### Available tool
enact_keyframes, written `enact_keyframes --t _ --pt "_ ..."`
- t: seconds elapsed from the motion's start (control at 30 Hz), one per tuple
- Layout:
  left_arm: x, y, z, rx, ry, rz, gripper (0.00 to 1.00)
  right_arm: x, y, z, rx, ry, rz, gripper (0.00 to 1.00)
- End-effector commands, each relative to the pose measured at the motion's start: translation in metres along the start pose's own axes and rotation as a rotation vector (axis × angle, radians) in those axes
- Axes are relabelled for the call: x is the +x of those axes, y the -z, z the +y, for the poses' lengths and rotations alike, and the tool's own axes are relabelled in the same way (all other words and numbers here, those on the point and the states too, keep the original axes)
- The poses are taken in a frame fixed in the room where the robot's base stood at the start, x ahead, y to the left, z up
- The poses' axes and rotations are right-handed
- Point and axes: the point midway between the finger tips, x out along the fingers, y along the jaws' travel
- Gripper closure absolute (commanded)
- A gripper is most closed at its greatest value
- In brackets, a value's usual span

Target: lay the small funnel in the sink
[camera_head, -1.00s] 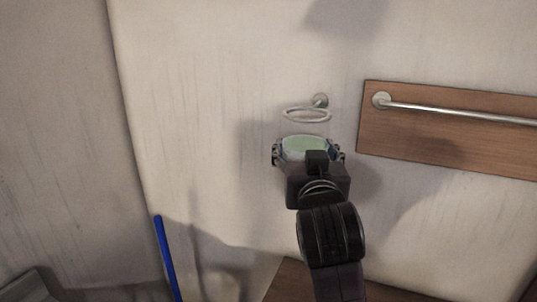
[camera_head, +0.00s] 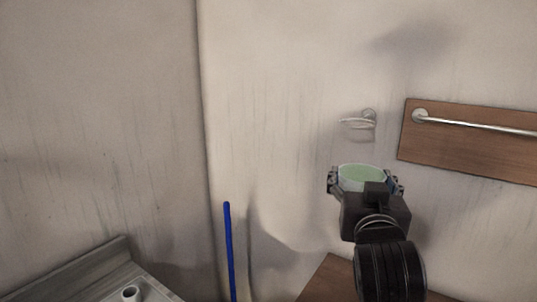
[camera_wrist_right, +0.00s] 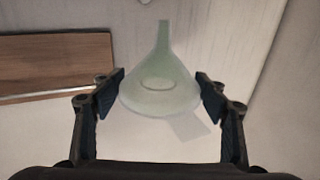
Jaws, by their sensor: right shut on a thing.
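The small funnel (camera_head: 362,178) is pale green and translucent, with its wide mouth facing up in the head view. My right gripper (camera_head: 366,183) is shut on it, one finger on each side of the rim. In the right wrist view the funnel (camera_wrist_right: 160,85) sits between the fingertips of the right gripper (camera_wrist_right: 162,92), its narrow spout pointing to the top of the picture. A grey raised edge (camera_head: 85,268) at the bottom left of the head view may belong to the sink; its basin is out of view. My left gripper is not in view.
An empty metal ring holder (camera_head: 358,122) is on the wall behind the funnel. A wooden board (camera_head: 450,155) with a metal rail (camera_head: 480,125) is to its right. A blue pole (camera_head: 229,250) stands at lower left.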

Motion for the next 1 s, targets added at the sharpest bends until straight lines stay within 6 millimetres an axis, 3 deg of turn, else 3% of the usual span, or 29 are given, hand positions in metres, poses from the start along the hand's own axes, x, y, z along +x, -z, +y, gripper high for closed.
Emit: enact_keyframes --t 0.37,0.57,0.77,1.0 --pt "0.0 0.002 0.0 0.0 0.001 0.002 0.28 -0.003 -0.047 0.004 -0.004 0.022 -0.004 0.45" --pt "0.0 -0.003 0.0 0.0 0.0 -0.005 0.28 -0.011 -0.086 0.007 -0.008 0.041 -0.006 0.45" --pt "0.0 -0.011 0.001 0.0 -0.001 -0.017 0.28 -0.035 -0.142 0.014 -0.009 0.075 -0.009 0.45" --pt "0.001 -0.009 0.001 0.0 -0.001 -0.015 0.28 -0.079 -0.198 0.024 -0.01 0.122 -0.008 0.45"
